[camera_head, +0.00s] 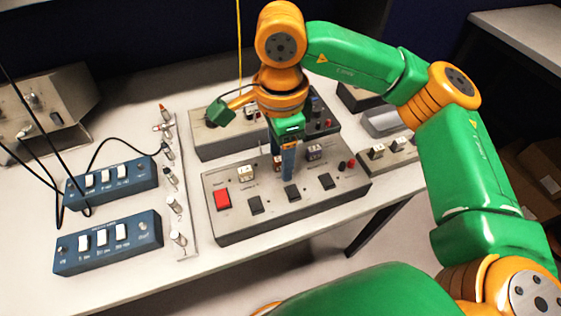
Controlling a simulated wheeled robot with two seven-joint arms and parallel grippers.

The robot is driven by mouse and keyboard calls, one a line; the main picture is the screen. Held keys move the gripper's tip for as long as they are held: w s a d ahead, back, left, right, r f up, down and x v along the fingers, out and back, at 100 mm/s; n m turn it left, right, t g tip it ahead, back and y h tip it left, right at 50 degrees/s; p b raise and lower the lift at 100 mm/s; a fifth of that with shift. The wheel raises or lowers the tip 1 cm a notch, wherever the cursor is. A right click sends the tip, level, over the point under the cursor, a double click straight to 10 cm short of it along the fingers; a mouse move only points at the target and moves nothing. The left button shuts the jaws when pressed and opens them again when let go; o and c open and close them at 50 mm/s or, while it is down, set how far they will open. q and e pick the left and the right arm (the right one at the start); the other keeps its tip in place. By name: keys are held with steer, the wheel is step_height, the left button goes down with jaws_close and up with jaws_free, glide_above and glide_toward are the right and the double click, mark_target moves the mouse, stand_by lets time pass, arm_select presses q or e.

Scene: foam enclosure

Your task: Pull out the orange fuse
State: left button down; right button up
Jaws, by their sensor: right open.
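The grey fuse panel (330,205) lies on the bench in front of me, with a red switch and several black square sockets. A pale fuse block (246,173) sits left of the gripper and a greyish one (314,153) sits right. My left gripper is out of view.
A second grey box (215,146) stands close behind the panel. Two blue switch boxes (110,243) (113,182) and a strip of connectors (183,205) lie to the left, with black cables. Another grey unit (393,156) is at the right. The bench's front edge is near.

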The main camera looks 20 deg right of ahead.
jaws_close()
steer(key=shift+r, duration=0.1)
stand_by(1.3)
steer(key=shift+r+p, duration=2.2)
steer(key=shift+r, duration=0.75)
